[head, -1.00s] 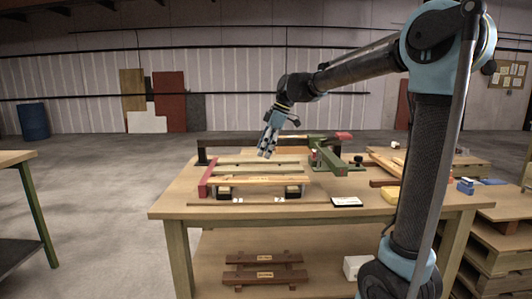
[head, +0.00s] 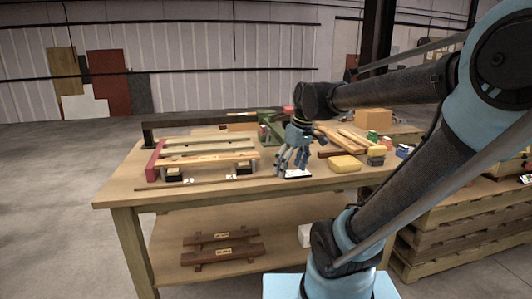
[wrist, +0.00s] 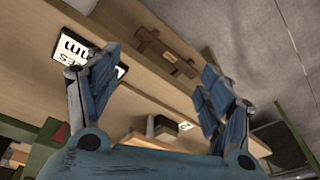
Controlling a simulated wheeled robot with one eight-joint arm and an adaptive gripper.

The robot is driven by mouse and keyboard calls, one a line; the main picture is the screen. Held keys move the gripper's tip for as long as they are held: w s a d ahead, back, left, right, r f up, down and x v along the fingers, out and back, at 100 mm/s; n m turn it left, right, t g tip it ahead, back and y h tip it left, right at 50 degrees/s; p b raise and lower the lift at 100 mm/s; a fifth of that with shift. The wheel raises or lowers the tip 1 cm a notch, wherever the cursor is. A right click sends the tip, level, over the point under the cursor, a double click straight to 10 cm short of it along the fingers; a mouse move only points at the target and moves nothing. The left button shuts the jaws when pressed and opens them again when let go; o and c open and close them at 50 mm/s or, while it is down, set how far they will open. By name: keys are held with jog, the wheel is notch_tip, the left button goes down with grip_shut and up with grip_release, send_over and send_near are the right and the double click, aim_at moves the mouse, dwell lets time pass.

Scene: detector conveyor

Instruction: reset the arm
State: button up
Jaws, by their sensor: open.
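My gripper (head: 291,160) is open and empty. In the head view it hangs above the workbench (head: 130,198), fingers pointing down, right of the wooden frame fixture and close over a small white label card (head: 297,174). In the wrist view the two blue fingers of my gripper (wrist: 158,85) are spread wide with nothing between them. The label card (wrist: 78,50) with black lettering shows behind the left finger, partly hidden by it. I cannot tell whether the fingers touch the card.
The fixture with wooden slats (head: 205,160) stands left on the bench. A yellow block (head: 345,164) and several small items lie to the right. A green clamp-like piece (head: 268,128) stands behind. Brown slatted pieces (head: 222,245) lie on the lower shelf. Stacked pallets (head: 435,245) stand at the right.

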jog(key=s+d+f+m+h, duration=0.2)
jog(key=s+d+f+m, duration=0.6)
jog(key=f, duration=0.5)
jog(key=s+d, duration=0.2)
jog(key=s, duration=0.1)
jog(key=shift+s+d+t, duration=0.2)
jog(key=shift+d+t, duration=0.1)
jog(key=shift+d, duration=0.1)
jog(key=shift+w+f, duration=0.2)
jog(key=shift+w, duration=0.25)
